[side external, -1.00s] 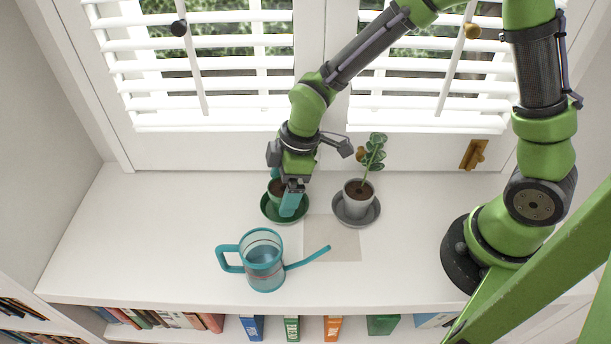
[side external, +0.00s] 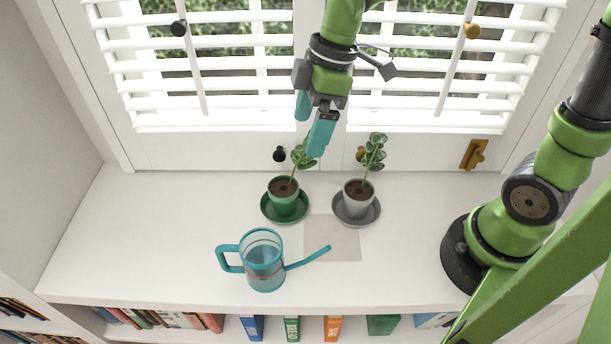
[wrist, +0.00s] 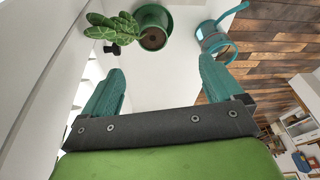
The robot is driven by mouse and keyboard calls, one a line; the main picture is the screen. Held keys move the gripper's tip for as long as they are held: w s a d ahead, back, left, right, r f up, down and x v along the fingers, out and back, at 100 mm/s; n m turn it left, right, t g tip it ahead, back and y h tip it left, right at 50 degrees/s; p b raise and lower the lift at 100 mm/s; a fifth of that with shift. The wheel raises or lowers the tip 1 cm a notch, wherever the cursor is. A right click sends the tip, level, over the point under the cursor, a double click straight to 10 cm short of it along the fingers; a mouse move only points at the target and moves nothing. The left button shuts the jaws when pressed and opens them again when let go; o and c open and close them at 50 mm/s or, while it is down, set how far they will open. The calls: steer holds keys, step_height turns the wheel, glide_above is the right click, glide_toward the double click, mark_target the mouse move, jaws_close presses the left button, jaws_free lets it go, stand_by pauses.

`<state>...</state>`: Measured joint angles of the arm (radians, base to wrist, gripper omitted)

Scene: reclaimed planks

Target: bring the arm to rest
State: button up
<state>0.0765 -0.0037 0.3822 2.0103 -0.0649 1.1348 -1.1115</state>
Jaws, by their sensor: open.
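My gripper (side external: 312,134) is raised in front of the window blinds, above and behind the green pot. Its teal fingers are apart with nothing between them. In the wrist view my gripper (wrist: 162,80) also shows open and empty over the white sill. The green pot (side external: 285,204) with a leafy plant stands upright on a green saucer (side external: 268,213). It also shows in the wrist view (wrist: 155,18), beyond the fingertips.
A grey pot (side external: 357,203) with a plant stands on a grey saucer to the right. A teal watering can (side external: 262,262) stands in front. A pale square (side external: 333,240) lies on the sill (side external: 130,230). The sill's left side is clear. Blinds (side external: 200,75) rise behind.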

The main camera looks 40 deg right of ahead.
steer(key=s+d+r+m+t, duration=0.4)
steer(key=s+d+m, duration=0.4)
steer(key=m, duration=0.6)
steer(key=d+t, duration=0.1)
steer(key=d, duration=0.1)
steer(key=shift+s+d+r+t+h, duration=0.25)
steer(key=shift+d+r+t+h, duration=0.15)
steer(key=shift+s+d+m, duration=0.25)
steer(key=shift+s+m, duration=0.05)
steer(key=shift+m, duration=0.4)
steer(key=shift+f, duration=0.1)
